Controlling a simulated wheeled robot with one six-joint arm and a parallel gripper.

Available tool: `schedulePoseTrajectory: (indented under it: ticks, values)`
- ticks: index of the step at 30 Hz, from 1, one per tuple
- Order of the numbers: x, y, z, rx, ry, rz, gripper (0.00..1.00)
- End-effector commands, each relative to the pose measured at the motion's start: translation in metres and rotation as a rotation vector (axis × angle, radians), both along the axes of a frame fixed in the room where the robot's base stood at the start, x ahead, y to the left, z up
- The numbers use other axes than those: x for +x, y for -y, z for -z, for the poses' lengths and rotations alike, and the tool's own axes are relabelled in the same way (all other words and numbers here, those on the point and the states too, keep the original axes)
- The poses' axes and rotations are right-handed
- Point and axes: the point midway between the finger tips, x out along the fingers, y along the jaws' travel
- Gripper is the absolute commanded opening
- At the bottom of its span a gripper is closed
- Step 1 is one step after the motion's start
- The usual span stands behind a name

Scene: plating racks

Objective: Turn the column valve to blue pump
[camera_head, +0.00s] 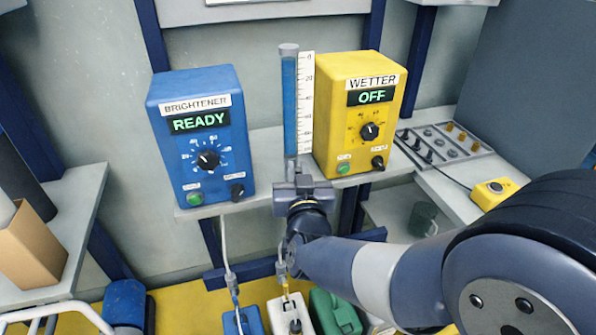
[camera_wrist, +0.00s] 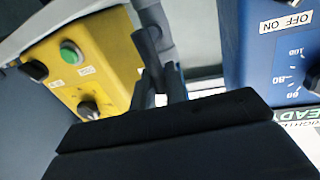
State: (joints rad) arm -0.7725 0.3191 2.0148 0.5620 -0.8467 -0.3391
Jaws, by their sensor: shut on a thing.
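The clear column (camera_head: 290,105) with blue liquid stands upright beside a white scale, between the blue pump (camera_head: 178,98) and the yellow pump (camera_head: 340,70). The blue pump is labelled BRIGHTENER and reads READY. The yellow pump is labelled WETTER and reads OFF. My gripper (camera_head: 298,172) is at the foot of the column and hides the valve in the head view. In the wrist view, my gripper (camera_wrist: 162,82) is shut on a dark grey bar, apparently the valve handle (camera_wrist: 147,42). The handle's exact direction is hard to tell.
Both pumps stand on a grey shelf (camera_head: 262,180). Blue, white and green (camera_head: 335,312) containers stand below, with tubes running down to them. A tray of knobs (camera_head: 445,142) and a small yellow box (camera_head: 492,193) are at right. A cardboard box (camera_head: 30,250) is at left.

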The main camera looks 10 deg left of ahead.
Motion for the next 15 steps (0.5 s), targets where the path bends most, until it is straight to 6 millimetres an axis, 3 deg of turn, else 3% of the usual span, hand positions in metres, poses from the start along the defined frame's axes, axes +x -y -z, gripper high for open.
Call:
schedulePoseTrajectory:
  ticks: [15]
  values:
    - [0.0017,0.0033,0.0016,0.072,-0.043,0.000,0.00]
